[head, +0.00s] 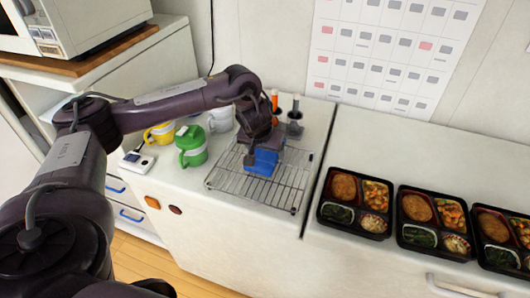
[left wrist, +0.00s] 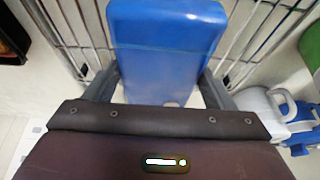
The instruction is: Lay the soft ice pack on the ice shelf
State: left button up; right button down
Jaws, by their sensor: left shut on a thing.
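The blue ice pack (head: 262,161) is in my left gripper (head: 258,146), over the middle of the wire ice shelf (head: 226,182). In the left wrist view the pack (left wrist: 165,45) sits between the two fingers (left wrist: 160,88), with the shelf's wires (left wrist: 255,35) behind it on both sides. My left gripper is shut on the pack. I cannot tell whether the pack touches the wires. My right gripper does not show in either view.
A green cup (head: 192,147), a yellow cup (head: 160,135) and a white cup (head: 221,119) stand left of the shelf. Orange- and grey-handled items (head: 294,115) stand behind it. Bento trays (head: 330,222) line the counter at right.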

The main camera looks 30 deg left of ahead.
pick_arm(q)
jog(key=shift+f, duration=0.4)
jog(key=shift+w+f, duration=0.1)
jog(key=shift+f, duration=0.05)
jog(key=o, duration=0.8)
jog(key=shift+f, duration=0.2)
jog(key=o, duration=0.5)
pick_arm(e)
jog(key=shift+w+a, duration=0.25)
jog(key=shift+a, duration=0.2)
